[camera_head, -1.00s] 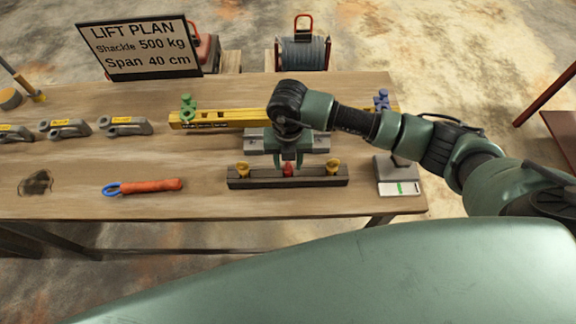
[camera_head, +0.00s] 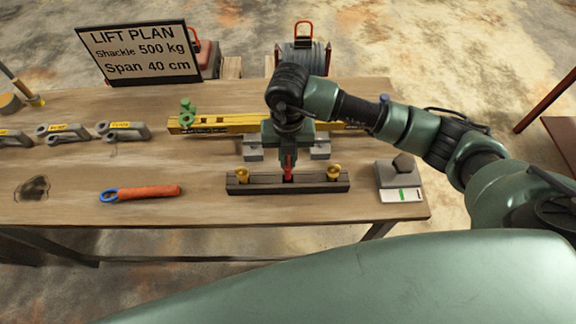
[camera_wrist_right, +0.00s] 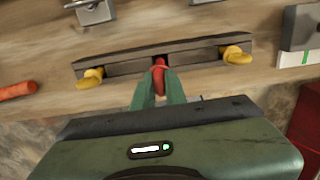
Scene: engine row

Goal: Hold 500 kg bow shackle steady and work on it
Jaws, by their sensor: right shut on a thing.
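My right gripper (camera_head: 288,156) is shut on a slim red piece (camera_head: 288,170) above the middle of a dark rack (camera_head: 259,187). The red piece also shows between the fingertips in the right wrist view (camera_wrist_right: 160,72); I cannot tell whether its lower end is clear of the rack. Two yellow pieces (camera_head: 241,173) (camera_head: 333,173) stand in the rack on either side. Several grey shackle-like pieces (camera_head: 123,131) with yellow labels lie at the left; their labels are too small to read. A grey fixture (camera_head: 320,149) is partly hidden behind my gripper. My left gripper is not in view.
A sign (camera_head: 138,52) reads "Shackle 500 kg, Span 40 cm". A yellow beam (camera_head: 225,124) with a green piece (camera_head: 187,113) lies behind. An orange tool (camera_head: 150,192) lies left of the rack, a small scale-like device (camera_head: 400,180) right. The front-left tabletop has free room.

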